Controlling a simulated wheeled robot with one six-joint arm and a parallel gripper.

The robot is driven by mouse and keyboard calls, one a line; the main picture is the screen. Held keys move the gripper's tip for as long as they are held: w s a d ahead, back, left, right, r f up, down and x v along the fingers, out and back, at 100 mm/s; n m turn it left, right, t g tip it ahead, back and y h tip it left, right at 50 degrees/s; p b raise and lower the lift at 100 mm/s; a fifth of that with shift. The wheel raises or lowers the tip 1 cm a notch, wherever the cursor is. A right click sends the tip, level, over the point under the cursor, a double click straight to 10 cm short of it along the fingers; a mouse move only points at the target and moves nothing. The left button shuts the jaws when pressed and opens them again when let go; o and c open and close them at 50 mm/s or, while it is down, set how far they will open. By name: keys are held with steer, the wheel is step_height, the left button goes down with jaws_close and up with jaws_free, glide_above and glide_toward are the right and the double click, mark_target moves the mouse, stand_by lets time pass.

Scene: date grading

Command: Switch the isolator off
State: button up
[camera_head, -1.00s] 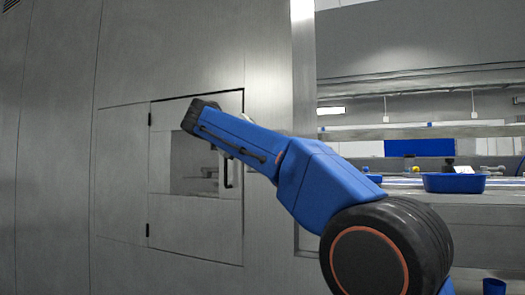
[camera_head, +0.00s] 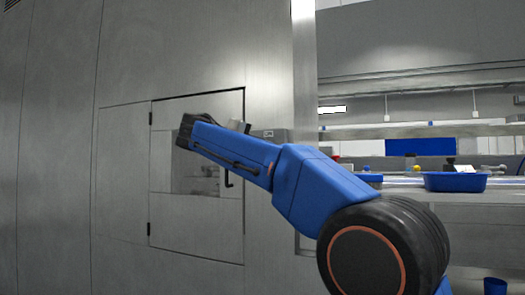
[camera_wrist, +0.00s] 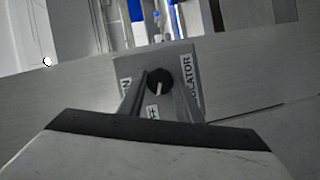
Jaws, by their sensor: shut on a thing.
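The isolator (camera_wrist: 180,62) is a grey box in the wrist view, with a round black knob (camera_wrist: 157,78) on its face. An "ISOLATOR" label runs up its right side. The label at the left ends in "N", and a partly covered one below shows "FF". A pale mark on the knob lies at its lower part, on the side of the "FF" label. My gripper (camera_wrist: 158,90) is shut on the knob, one finger on each side. In the head view the isolator box (camera_head: 270,135) shows just above my blue forearm, which hides most of my gripper.
A grey wall panel holds a hatch (camera_head: 195,218) with a window (camera_head: 184,170) and a dark handle (camera_head: 228,180), close behind my forearm. To the right is a bench with a blue tray (camera_head: 455,182) and small items.

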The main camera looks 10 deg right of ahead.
steer(key=o, duration=1)
steer(key=shift+o, duration=0.2)
steer(key=v, duration=1.7)
steer(key=shift+a, duration=0.25)
steer(key=shift+s+d, duration=0.1)
